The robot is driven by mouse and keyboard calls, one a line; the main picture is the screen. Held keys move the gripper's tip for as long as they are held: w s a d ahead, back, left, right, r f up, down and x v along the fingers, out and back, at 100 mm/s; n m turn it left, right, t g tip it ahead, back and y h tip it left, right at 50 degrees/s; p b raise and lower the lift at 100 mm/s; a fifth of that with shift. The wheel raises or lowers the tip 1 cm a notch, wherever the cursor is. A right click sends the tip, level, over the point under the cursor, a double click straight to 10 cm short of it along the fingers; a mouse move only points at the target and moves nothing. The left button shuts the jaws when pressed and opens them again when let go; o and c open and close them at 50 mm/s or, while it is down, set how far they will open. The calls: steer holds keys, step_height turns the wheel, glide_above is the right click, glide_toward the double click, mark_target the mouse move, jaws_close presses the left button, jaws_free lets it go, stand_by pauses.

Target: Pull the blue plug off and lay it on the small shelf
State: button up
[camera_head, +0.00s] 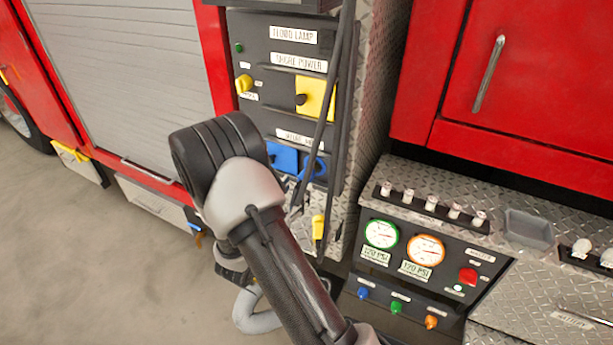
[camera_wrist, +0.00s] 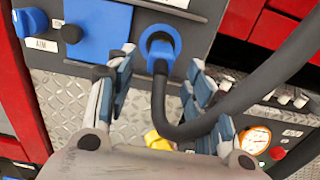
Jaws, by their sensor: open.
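The blue plug (camera_wrist: 160,50) sits in a round blue socket on the dark panel, with a thick black cable (camera_wrist: 240,105) curving from it to the right. In the head view the blue socket (camera_head: 314,168) shows only partly, behind cables and my arm. My gripper (camera_wrist: 161,64) is open, its two fingers on either side of the plug and cable in the wrist view, with a visible gap on each side. I cannot tell how far the fingertips are from the panel. In the head view my gripper is mostly hidden by my wrist. I cannot tell which surface is the small shelf.
A blue square cover (camera_wrist: 97,28) is left of the plug. A yellow connector (camera_head: 318,228) hangs below the panel. To the right are the gauge panel (camera_head: 405,265), a row of small levers, and a grey tray (camera_head: 528,229) on tread plate. Hanging cables cross the panel.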

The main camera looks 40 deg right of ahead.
mark_target(301, 183)
steer(key=shift+b+x, duration=0.35)
steer(key=shift+x, duration=4.2)
steer(key=shift+c, duration=0.3)
jaws_close()
steer(key=shift+s+a, duration=0.1)
steer(key=shift+a, duration=0.1)
steer(key=shift+v, duration=2.8)
